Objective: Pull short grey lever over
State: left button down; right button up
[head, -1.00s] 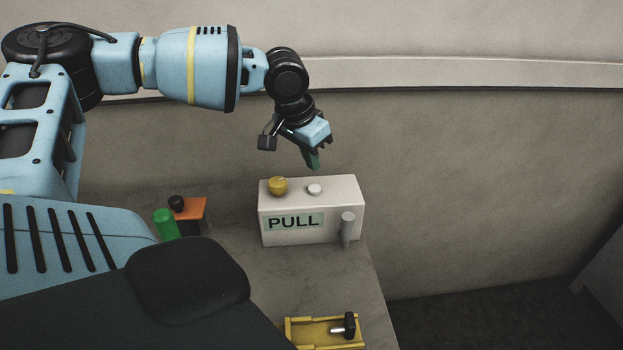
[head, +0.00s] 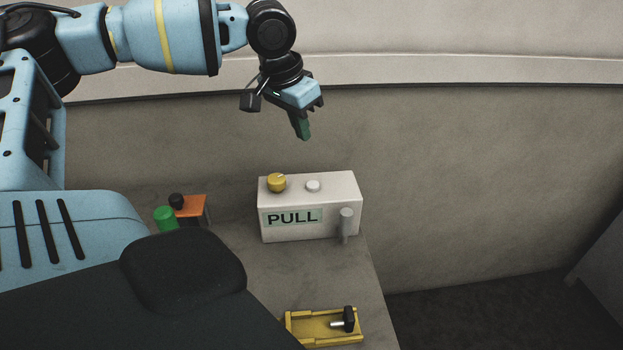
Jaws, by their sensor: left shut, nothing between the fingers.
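My left gripper (head: 303,132) points down, shut and empty, in the air above and behind the box, clear of the lever. My right gripper is not in view.
The box stands on a grey table (head: 300,275) whose right edge runs close past the lever. A yellow tray (head: 296,328) with a black-and-silver part (head: 347,320) lies at the front. A green cylinder (head: 166,218) and an orange block (head: 192,208) with a black knob stand at left.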

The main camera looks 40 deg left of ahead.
aim_at(345, 218)
jog(key=k+l, duration=0.35)
jog(key=l, duration=0.15)
jog(key=k+l, duration=0.75)
jog(key=l, duration=0.25)
